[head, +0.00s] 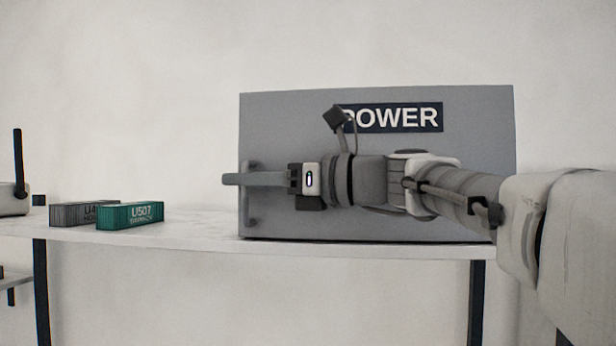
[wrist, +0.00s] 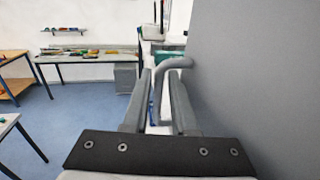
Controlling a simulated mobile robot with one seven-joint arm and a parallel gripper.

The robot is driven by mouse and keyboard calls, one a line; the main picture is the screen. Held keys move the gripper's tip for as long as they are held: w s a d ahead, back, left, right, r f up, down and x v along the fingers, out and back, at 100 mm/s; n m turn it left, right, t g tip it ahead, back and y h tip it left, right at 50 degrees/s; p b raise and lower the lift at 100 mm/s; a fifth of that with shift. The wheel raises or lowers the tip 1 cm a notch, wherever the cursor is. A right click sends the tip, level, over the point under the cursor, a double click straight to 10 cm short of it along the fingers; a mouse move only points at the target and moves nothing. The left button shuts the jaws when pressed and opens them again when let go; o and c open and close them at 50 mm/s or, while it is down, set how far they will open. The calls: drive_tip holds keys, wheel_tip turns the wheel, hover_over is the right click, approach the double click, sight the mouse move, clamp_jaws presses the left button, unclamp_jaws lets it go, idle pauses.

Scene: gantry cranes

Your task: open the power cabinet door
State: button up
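The grey power cabinet (head: 290,120) stands on the white shelf, with a dark POWER label partly hidden by my arm. Its front door looks closed. A grey upright bar handle (head: 247,212) is at the door's left edge. My gripper (head: 228,180) is level with the handle's upper half, its fingers pointing left across it and hiding part of it. In the wrist view the fingers (wrist: 160,85) are apart, with a visible gap between them. The curved end of the handle (wrist: 176,63) reaches from the door (wrist: 245,80) into the space between the fingertips. Firm contact is not visible.
A grey container (head: 75,214) and a green container (head: 130,216) stand on the shelf (head: 190,238) left of the cabinet. The space directly left of the handle is clear. The wrist view shows a far workbench (wrist: 85,58) and open blue floor (wrist: 80,105).

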drive_tip(key=shift+a, duration=0.2)
clamp_jaws()
idle(1.4)
